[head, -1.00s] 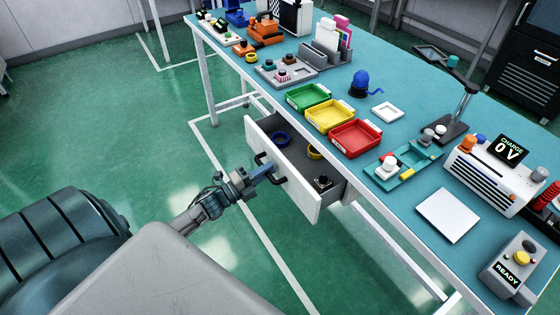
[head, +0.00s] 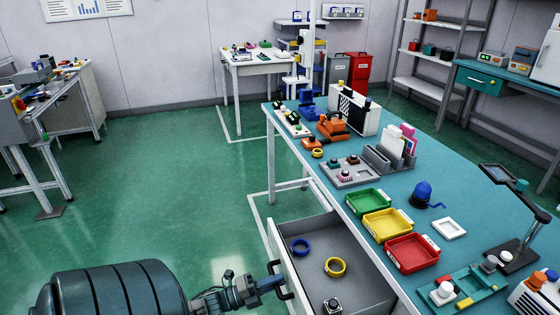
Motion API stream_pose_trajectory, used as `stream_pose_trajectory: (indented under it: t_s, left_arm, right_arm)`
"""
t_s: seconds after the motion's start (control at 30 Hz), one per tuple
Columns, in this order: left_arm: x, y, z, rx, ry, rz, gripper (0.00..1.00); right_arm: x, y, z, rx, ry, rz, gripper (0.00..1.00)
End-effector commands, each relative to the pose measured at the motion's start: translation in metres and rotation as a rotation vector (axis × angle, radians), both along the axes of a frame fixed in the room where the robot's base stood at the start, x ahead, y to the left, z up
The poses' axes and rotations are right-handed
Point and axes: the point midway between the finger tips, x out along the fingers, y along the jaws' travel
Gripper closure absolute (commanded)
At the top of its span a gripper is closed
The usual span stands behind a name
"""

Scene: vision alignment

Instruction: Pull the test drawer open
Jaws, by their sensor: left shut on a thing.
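The test drawer (head: 286,259) stands pulled out from under the teal workbench (head: 366,168), with its grey inside showing. My left gripper (head: 276,284) is shut on the dark drawer handle (head: 284,293) at the drawer's white front. The lower end of the drawer front is cut off by the picture's bottom edge. My right gripper is not in view.
Green (head: 368,201), yellow (head: 387,225) and red (head: 411,253) trays stand on the bench above the drawer. A blue domed device (head: 423,194) and a white square dish (head: 449,228) are beside them.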

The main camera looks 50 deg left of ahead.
Motion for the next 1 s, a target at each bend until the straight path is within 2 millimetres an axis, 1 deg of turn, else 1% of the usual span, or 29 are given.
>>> stream_pose_trajectory:
  t_s: [0.3, 0.33, 0.37, 0.67, 0.77, 0.87, 1.0]
  left_arm:
    - [-0.001, 0.0, -0.001, 0.001, 0.001, -0.001, 1.0]
    - [-0.001, 0.0, -0.001, 0.001, 0.001, -0.001, 0.82]
    - [-0.001, 0.0, -0.001, 0.001, 0.001, -0.001, 0.81]
    - [-0.002, 0.001, -0.001, 0.001, 0.002, -0.001, 0.81]
    - [-0.011, 0.004, -0.004, 0.0, 0.004, -0.001, 0.81]
    - [-0.026, 0.011, -0.007, 0.002, 0.005, -0.001, 0.81]
    - [-0.053, 0.022, -0.013, 0.003, 0.006, -0.001, 0.81]
  right_arm:
    - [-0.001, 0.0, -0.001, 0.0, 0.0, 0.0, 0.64]
    - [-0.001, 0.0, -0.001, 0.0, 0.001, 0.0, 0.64]
    - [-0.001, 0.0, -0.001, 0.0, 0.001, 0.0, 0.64]
    - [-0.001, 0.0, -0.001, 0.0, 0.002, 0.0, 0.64]
    - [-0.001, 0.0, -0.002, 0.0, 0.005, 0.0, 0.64]
    - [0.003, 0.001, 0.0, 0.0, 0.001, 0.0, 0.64]
    - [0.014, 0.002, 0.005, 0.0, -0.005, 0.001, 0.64]
